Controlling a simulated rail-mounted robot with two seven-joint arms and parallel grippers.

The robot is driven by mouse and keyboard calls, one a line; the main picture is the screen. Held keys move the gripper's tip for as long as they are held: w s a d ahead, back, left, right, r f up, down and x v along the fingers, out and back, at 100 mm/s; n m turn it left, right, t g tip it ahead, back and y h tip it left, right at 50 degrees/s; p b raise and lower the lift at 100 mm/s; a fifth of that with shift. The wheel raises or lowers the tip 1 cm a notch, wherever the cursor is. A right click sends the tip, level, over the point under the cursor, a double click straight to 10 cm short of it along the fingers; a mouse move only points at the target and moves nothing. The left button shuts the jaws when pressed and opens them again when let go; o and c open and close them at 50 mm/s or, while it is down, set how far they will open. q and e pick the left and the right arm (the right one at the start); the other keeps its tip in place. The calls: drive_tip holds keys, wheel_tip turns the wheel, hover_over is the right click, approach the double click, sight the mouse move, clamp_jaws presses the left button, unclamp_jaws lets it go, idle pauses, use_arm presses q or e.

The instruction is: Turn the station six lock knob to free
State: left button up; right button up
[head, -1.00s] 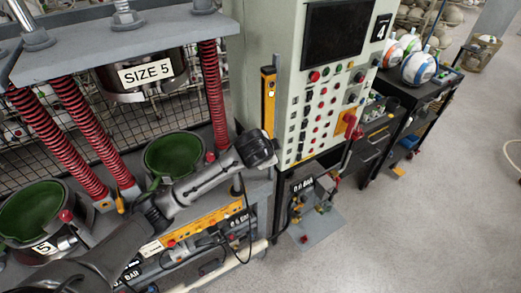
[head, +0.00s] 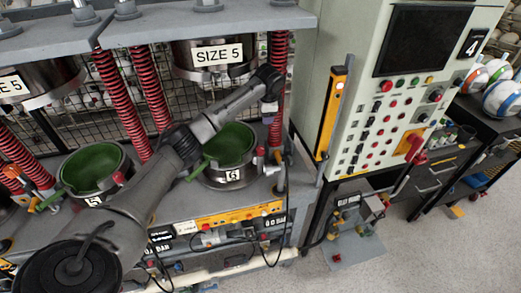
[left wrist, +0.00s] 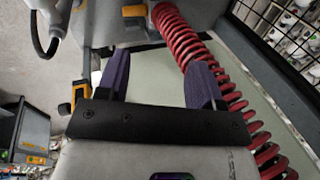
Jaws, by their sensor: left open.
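Station six (head: 230,147) is a green-lined bowl in a metal ring with a "6" label, left of the control cabinet in the head view. A small red knob (head: 260,152) stands at its right side; I cannot tell whether it is the lock knob. My left arm reaches across station six in the head view, its end by the right red spring; its fingers cannot be made out there. In the left wrist view my left gripper (left wrist: 160,62) is open and empty, with two purple fingers apart. A red spring (left wrist: 185,40) passes close beyond the right finger. My right gripper is not in view.
Station five (head: 95,167) is to the left. Red springs (head: 278,95) and an upper plate (head: 150,28) with a "SIZE 5" cylinder (head: 205,58) surround the space above station six. The control cabinet (head: 340,50) stands at right.

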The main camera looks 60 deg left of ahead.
sight(261, 148)
use_arm(q)
drive_tip(key=s+f+m+h, duration=0.1)
drive_tip(key=f+m, duration=0.2)
drive_tip(key=f, duration=0.1)
drive_tip(key=f+m+g+h, duration=0.1)
drive_tip(key=f+m, duration=0.2)
drive_tip(key=f, duration=0.2)
drive_tip(key=s+f+m+h, duration=0.1)
drive_tip(key=f+m, duration=0.2)
drive_tip(key=f, duration=0.2)
drive_tip(key=shift+s+d+f+m+g+p, duration=0.2)
drive_tip(key=shift+s+m+g+p, duration=0.1)
drive_tip(key=shift+s+m, duration=0.1)
drive_tip(key=shift+f, duration=1)
drive_tip(key=c, duration=0.9)
